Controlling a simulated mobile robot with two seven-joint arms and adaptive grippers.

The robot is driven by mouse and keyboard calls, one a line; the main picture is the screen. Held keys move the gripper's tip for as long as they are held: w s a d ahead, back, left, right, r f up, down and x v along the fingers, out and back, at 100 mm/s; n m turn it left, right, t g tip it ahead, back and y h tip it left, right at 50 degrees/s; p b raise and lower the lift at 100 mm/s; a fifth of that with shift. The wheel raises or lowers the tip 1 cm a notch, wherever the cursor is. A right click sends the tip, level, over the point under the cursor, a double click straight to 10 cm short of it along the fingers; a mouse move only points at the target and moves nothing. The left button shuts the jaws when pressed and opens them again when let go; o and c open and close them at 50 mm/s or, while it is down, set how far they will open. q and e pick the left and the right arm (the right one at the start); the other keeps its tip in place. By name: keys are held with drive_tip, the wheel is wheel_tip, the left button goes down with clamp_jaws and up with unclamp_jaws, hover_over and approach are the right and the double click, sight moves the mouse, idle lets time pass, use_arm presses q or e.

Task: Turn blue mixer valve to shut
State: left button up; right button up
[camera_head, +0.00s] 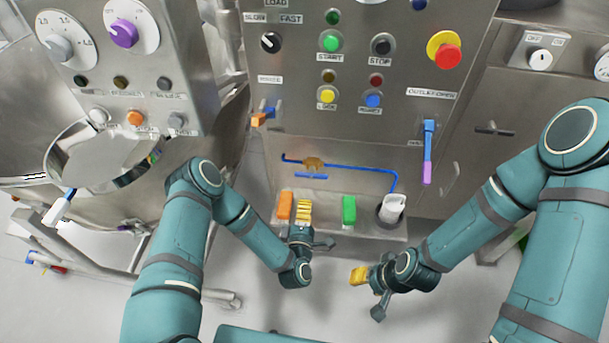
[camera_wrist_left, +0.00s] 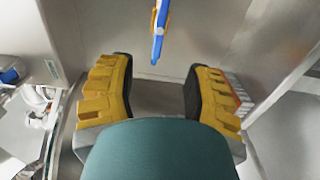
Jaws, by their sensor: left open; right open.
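A brass valve body (camera_head: 313,162) with a short blue bar handle (camera_head: 311,176) below it sits on a blue pipe (camera_head: 350,167) low on the steel panel. The handle lies about level. My left gripper (camera_head: 304,211) is below the valve and apart from it, by the low ledge. In the left wrist view its yellow fingers (camera_wrist_left: 155,95) are spread with nothing between them. A blue bar (camera_wrist_left: 158,38) with an orange-yellow part shows ahead of them; I cannot tell surely that it is this handle. My right gripper (camera_head: 360,275) is open and empty, lower right, away from the panel.
The ledge holds an orange block (camera_head: 285,204), a green block (camera_head: 349,210) and a white cup (camera_head: 392,208). An orange-and-blue lever (camera_head: 262,116) is upper left of the valve. A blue-and-purple lever (camera_head: 428,150) hangs at right. A steel bowl (camera_head: 90,165) stands left.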

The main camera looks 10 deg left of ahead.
sight(311, 177)
use_arm(q)
drive_tip(key=w+b, duration=0.1)
drive_tip(key=w, duration=0.6)
drive_tip(key=w+b, duration=0.1)
drive_tip(key=w, duration=0.5)
drive_tip(key=shift+w+a, duration=0.2)
drive_tip(key=shift+w, duration=0.15)
clamp_jaws()
